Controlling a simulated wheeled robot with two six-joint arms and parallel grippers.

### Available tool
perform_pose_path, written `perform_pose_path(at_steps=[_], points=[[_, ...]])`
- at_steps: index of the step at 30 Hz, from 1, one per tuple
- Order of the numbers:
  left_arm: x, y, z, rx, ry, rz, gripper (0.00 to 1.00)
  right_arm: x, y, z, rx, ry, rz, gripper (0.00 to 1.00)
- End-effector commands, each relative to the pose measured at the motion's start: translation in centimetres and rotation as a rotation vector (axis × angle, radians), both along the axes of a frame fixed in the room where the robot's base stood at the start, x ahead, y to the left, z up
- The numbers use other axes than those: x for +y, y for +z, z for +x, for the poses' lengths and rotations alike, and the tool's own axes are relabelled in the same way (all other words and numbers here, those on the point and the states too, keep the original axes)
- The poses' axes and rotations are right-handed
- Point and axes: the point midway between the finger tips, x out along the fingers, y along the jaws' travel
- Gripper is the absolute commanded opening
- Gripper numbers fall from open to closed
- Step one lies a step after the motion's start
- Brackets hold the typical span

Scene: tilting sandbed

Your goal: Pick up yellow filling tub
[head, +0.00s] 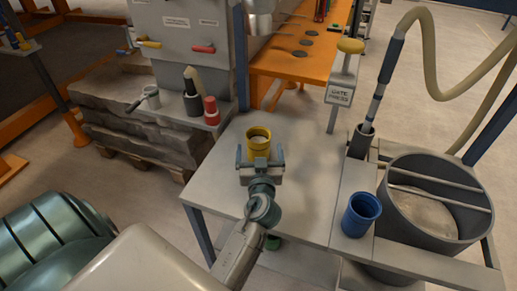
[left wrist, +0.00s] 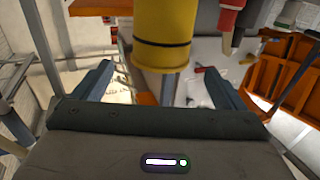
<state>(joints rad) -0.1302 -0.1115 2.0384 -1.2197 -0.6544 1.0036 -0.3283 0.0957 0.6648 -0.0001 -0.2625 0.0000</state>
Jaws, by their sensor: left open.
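The yellow filling tub (head: 258,148) is a round open cup with a dark band and pale contents, upright on the grey table. My left gripper (head: 260,152) is open, with one finger to each side of the tub's near part and a gap showing on both sides. In the left wrist view the tub (left wrist: 165,40) hangs in from the top, between and beyond the two spread fingers (left wrist: 160,82); its upper part there is cut off. My right gripper is not in view.
A blue cup (head: 361,214) stands to the right, beside a large grey drum (head: 436,205). A red bottle (head: 211,110) and a dark holder (head: 192,103) stand on a ledge at the back left. The table right of the tub is clear.

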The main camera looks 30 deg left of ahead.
Motion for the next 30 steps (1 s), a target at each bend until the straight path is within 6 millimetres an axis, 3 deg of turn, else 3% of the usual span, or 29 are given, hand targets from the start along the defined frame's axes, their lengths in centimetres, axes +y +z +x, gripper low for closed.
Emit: perform_pose_path(at_steps=[6, 10, 16, 25, 30], points=[[1.2, 0.2, 1.6, 0.001, 0.000, 0.002, 0.93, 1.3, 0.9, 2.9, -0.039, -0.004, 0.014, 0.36], [2.1, 0.5, 2.8, 0.002, 0.000, 0.004, 0.93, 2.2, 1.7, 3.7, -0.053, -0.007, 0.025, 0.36], [3.7, 0.5, 5.1, 0.000, 0.001, 0.002, 0.93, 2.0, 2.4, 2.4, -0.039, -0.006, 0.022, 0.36], [4.0, 0.2, 5.5, 0.001, 0.001, 0.000, 0.93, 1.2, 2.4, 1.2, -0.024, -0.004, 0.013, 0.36], [4.0, 0.2, 5.5, 0.001, 0.001, 0.000, 0.61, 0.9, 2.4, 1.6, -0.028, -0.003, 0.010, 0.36]])
